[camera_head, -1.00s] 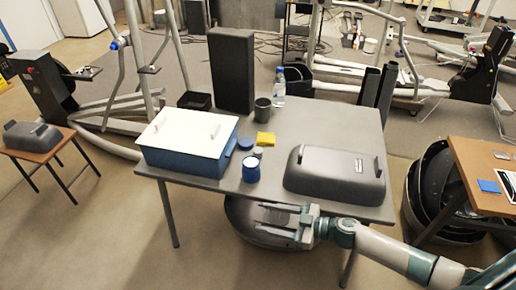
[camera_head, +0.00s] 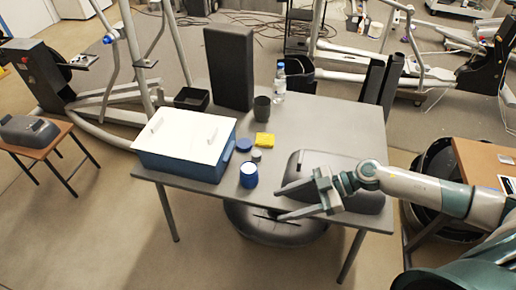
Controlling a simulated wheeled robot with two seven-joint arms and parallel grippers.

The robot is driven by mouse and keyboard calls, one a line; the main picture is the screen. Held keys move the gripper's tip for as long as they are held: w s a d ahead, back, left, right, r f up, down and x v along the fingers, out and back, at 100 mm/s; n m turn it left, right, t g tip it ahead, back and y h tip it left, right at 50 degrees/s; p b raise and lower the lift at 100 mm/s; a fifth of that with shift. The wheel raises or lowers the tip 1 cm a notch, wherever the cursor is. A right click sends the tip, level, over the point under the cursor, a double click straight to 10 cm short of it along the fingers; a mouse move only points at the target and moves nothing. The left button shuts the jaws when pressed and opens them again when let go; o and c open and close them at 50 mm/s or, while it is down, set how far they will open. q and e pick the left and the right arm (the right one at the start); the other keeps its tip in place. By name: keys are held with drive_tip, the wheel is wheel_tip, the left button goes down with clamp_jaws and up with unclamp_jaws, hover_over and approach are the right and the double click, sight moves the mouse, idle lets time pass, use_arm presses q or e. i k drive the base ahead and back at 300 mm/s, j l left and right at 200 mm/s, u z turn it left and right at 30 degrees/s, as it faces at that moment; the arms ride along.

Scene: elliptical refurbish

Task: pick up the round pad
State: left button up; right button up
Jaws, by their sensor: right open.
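A flat, dark blue round pad (camera_head: 244,145) lies on the grey table, close to the right side of the blue box and left of a yellow block (camera_head: 264,140). My right gripper (camera_head: 281,203) comes in from the right. It is open and empty, with its fingers pointing left, near the table's front edge. It is in front of the dark grey cover and to the right of a blue jar (camera_head: 249,174). The pad is apart from the gripper, further back and to the left. My left gripper is not in view.
A blue box with a white lid (camera_head: 188,132) stands on the left of the table. A small grey round item (camera_head: 257,155) sits between pad and jar. A dark grey cover (camera_head: 318,160), a mug (camera_head: 262,108), a bottle (camera_head: 280,82) and a tall black speaker (camera_head: 230,70) also stand there.

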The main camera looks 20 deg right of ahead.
sight(256, 154)
drive_tip(key=i+l, duration=0.4)
drive_tip(key=i, duration=0.15)
drive_tip(key=i+l, duration=0.45)
drive_tip(key=i, duration=0.05)
